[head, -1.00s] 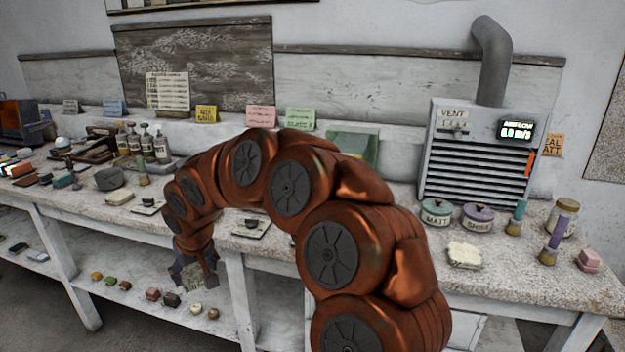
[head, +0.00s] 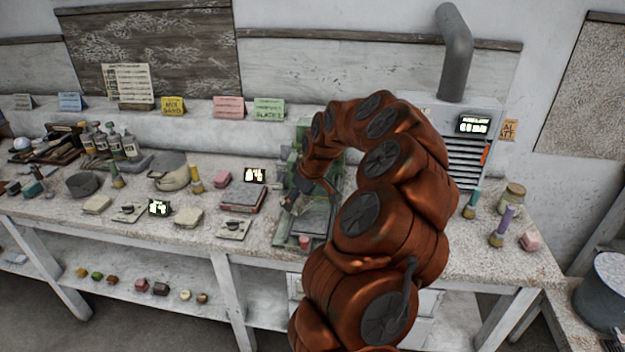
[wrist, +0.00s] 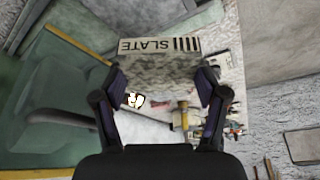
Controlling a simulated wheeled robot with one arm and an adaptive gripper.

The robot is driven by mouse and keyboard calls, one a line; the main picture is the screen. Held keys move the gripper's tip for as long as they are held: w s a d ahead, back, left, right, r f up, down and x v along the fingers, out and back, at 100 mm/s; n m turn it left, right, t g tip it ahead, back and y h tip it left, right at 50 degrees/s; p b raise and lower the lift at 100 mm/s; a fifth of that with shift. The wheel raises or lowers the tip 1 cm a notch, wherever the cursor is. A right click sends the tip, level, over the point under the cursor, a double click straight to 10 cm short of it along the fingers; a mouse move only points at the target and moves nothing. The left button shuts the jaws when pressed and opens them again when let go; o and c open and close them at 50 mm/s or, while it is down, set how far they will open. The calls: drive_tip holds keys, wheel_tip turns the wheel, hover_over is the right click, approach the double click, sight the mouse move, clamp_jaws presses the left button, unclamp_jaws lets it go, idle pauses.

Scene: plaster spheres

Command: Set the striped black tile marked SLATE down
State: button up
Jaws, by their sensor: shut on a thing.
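In the wrist view my gripper (wrist: 162,90) is shut on the tile marked SLATE (wrist: 155,75), one finger on each side. The tile shows a mottled grey face and a pale edge with the word SLATE and black stripes. In the head view my gripper (head: 296,192) is over the green stand (head: 283,238) on the bench, in front of my arm. The tile is small and dark there, and I cannot tell whether it touches the stand.
A red-grey block with a scale display (head: 255,175) and several small dishes stand left of the stand. A vent box (head: 470,150), jar (head: 514,194) and brushes are at the right. My arm hides part of the bench. A lower shelf (head: 130,290) holds several small pieces.

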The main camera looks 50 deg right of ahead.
sight(312, 199)
drive_tip(key=d, duration=0.1)
drive_tip(key=s+d, duration=0.1)
drive_tip(key=s+d+p, duration=0.1)
drive_tip(key=shift+s+d+r, duration=0.15)
drive_tip(key=shift+s+r, duration=0.05)
drive_tip(key=shift+r, duration=0.1)
drive_tip(key=shift+s+f+b, duration=0.1)
drive_tip(key=shift+f+b, duration=0.05)
drive_tip(key=shift+b, duration=0.7)
drive_tip(key=shift+f+b, duration=1.8)
drive_tip(key=shift+f, duration=0.9)
drive_tip(key=shift+b, duration=0.9)
drive_tip(key=shift+f+b, duration=0.55)
drive_tip(key=shift+f, duration=0.1)
drive_tip(key=o, duration=1.4)
drive_tip(key=shift+o, duration=0.2)
drive_tip(key=shift+r, duration=0.1)
